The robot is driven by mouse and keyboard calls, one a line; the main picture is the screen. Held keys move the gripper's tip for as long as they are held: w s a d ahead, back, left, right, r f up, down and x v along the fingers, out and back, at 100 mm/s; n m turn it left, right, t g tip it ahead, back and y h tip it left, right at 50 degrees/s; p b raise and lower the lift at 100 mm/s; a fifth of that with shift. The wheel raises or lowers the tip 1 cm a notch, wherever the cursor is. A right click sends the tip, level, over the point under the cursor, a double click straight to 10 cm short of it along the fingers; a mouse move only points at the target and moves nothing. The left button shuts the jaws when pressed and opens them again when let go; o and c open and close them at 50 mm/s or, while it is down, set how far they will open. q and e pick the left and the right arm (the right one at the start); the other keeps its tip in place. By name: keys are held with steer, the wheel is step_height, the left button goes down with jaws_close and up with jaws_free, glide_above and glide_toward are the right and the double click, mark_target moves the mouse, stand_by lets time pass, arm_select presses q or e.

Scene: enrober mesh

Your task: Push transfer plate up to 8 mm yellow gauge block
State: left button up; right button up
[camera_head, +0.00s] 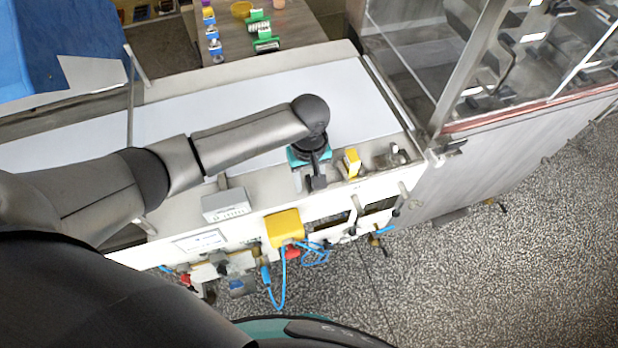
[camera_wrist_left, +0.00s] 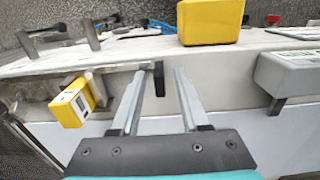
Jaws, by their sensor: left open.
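The yellow gauge block (camera_head: 352,163) sits on the machine's front rail near the right end of the white belt. In the left wrist view the yellow block (camera_wrist_left: 72,105) has a pale marked face and lies left of my fingers, apart from them. My left gripper (camera_head: 316,182) points down over the front rail, left of the block. In the wrist view its two grey fingers (camera_wrist_left: 160,72) are spread. I cannot clearly single out the transfer plate. My right gripper is not in view.
A grey box (camera_head: 226,205) stands on the front rail, left of my gripper. A yellow box (camera_head: 284,228) with blue cables is on the front panel. Metal brackets (camera_head: 396,155) stand right of the block. A clear-walled enclosure (camera_head: 420,50) rises beyond. The white belt (camera_head: 250,100) is bare.

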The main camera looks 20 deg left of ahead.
arm_select(q)
steer(key=shift+c, duration=0.3)
jaws_close()
